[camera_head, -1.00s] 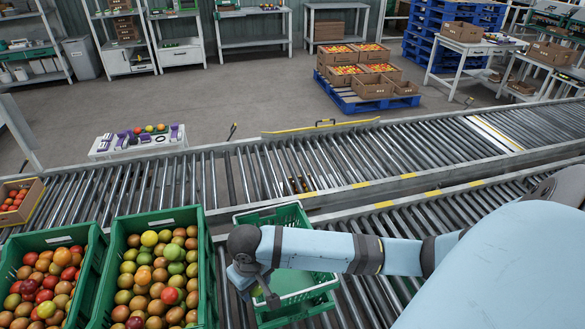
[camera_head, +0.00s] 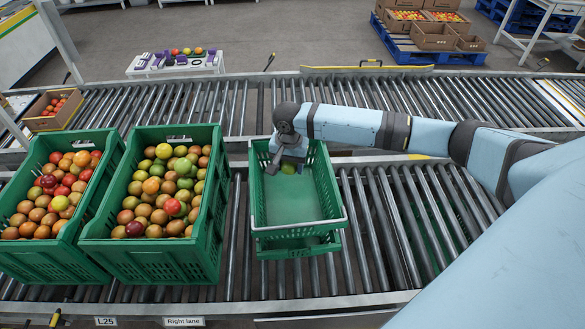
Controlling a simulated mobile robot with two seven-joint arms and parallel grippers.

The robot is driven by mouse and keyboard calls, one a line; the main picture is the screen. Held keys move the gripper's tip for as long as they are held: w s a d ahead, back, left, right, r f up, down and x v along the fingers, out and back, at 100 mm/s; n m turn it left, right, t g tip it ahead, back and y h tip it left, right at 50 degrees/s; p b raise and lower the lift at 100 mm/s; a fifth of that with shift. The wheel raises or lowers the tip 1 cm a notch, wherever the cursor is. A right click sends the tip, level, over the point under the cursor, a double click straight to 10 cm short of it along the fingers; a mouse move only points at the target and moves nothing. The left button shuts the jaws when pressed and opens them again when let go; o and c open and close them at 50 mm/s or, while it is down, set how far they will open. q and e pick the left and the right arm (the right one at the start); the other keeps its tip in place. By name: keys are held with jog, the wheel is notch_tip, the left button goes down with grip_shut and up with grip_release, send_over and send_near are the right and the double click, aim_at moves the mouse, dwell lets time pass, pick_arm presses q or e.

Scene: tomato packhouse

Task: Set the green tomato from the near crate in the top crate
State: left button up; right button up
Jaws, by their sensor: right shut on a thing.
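My right gripper (camera_head: 289,163) hangs over the far end of the top crate (camera_head: 333,188) and points down. It is shut on a green tomato (camera_head: 289,169), of which only a small yellow-green part shows below the fingers. The top crate is green with a pale rim and sits on another green crate (camera_head: 299,248); its visible floor is bare. I cannot tell whether the tomato touches that floor. A green crate (camera_head: 155,262) full of red, brown, yellow and green tomatoes stands just left of the stack. My left gripper is not in view.
Another full green crate (camera_head: 48,262) stands at the far left. The crates rest on a roller conveyor (camera_head: 385,255), with free rollers right of the stack. A second roller lane (camera_head: 225,105) runs behind, with a cardboard box (camera_head: 50,112) of tomatoes at its left.

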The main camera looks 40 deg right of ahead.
jog(key=shift+w+d+f+m+b, duration=0.15)
jog(key=shift+w+d+m+b, duration=0.2)
jog(key=shift+w+d+m, duration=0.45)
jog(key=b, duration=0.6)
send_over(292, 200)
notch_tip(292, 200, down, 15)
jog(key=shift+r, duration=0.1)
jog(key=shift+f, duration=0.55)
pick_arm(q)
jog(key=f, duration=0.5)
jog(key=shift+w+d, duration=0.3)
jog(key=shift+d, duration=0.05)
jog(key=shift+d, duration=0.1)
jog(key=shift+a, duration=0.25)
pick_arm(e)
jog(key=shift+f, duration=0.25)
